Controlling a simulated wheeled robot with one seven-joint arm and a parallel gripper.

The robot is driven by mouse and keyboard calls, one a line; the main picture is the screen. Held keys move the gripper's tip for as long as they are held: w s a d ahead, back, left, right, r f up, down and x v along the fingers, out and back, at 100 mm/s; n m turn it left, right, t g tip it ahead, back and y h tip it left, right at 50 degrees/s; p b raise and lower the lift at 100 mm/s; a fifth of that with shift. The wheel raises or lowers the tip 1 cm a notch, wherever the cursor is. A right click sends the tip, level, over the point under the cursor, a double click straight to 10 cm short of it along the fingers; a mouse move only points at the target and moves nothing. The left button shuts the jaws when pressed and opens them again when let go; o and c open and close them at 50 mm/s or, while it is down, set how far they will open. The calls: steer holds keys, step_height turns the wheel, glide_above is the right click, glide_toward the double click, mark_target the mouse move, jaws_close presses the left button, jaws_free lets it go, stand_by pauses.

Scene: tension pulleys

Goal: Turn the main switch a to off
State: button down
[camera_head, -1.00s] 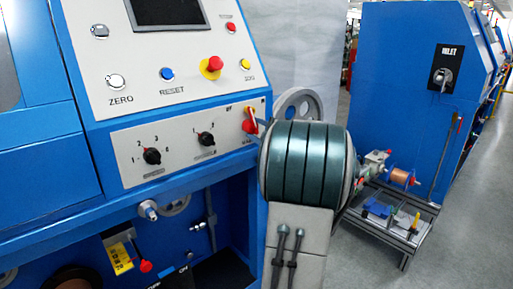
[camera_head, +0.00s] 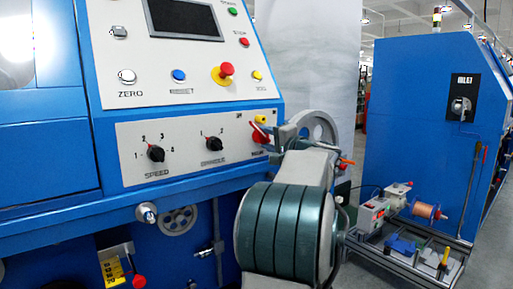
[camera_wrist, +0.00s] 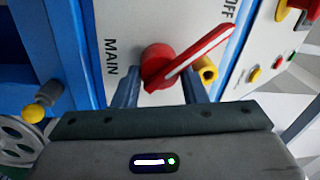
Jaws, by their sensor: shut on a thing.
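The main switch (camera_wrist: 157,63) is a red knob with a red lever that has a white stripe. In the wrist view its lever slants up to the right, toward the "OFF" lettering, and "MAIN" is printed to its left. My gripper (camera_wrist: 160,90) has one finger on each side of the knob, shut on the switch; the exact contact is hard to see. In the head view the switch (camera_head: 260,135) is at the panel's right end, partly hidden by my gripper and arm.
A yellow cylinder (camera_wrist: 206,70) sits close to the switch's right. The panel (camera_head: 190,150) also carries two black rotary knobs. A red emergency button (camera_head: 224,72) is above it. A blue machine (camera_head: 415,120) and a low bench with a copper spool (camera_head: 424,209) stand right.

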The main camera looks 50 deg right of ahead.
steer(key=shift+w+a+f, duration=0.2)
steer(key=shift+f, duration=0.1)
steer(key=c, duration=0.9)
jaws_free()
steer(key=shift+a+r, duration=0.1)
steer(key=shift+r, duration=0.05)
steer(key=shift+s+r, duration=0.1)
